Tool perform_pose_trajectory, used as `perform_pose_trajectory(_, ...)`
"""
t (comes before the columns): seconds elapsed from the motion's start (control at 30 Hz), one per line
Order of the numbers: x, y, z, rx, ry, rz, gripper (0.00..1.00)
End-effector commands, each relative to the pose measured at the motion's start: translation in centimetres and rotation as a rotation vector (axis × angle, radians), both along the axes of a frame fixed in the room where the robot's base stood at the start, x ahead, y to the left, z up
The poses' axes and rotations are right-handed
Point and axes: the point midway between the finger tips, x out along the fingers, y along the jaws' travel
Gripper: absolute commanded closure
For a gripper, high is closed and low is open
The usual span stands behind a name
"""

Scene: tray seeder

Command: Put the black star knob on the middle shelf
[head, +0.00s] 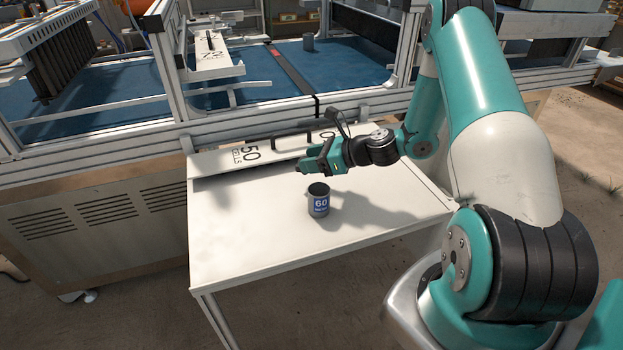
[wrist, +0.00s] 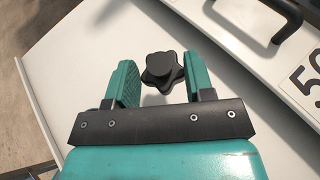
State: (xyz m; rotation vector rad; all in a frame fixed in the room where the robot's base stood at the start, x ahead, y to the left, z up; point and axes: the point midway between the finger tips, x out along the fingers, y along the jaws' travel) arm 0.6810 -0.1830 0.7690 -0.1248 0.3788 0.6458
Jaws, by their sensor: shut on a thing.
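The black star knob (wrist: 162,71) shows in the wrist view between the two green fingers of my gripper (wrist: 158,80). My gripper is shut on it, with the star-shaped lobes between the pads. In the head view my gripper (head: 314,163) is above the back part of the white table, pointing left; the knob cannot be made out clearly there. I cannot identify the middle shelf in either view.
A grey can labelled 60 (head: 318,201) stands on the white table (head: 245,250) just below my gripper. A white plate marked 50 (head: 220,160) with a black handle (wrist: 272,16) lies along the back edge. The machine frame (head: 90,147) rises behind. The table's front left is clear.

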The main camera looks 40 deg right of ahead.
Motion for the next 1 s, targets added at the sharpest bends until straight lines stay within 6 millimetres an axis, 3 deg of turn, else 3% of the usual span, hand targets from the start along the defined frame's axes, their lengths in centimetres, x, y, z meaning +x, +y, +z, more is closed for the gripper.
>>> perform_pose_trajectory(0.43, 0.0, 0.0, -4.9, 0.0, 0.0, 0.0, 0.78)
perform_pose_trajectory(0.8, 0.0, 0.0, -5.4, -0.001, -0.001, 0.0, 0.78)
perform_pose_trajectory(0.83, 0.0, 0.0, -5.3, -0.001, -0.001, -0.001, 0.47)
perform_pose_trajectory(0.93, 0.0, 0.0, -5.3, -0.001, -0.001, -0.001, 0.26)
perform_pose_trajectory(1.0, 0.0, 0.0, -5.3, -0.001, -0.001, -0.001, 0.26)
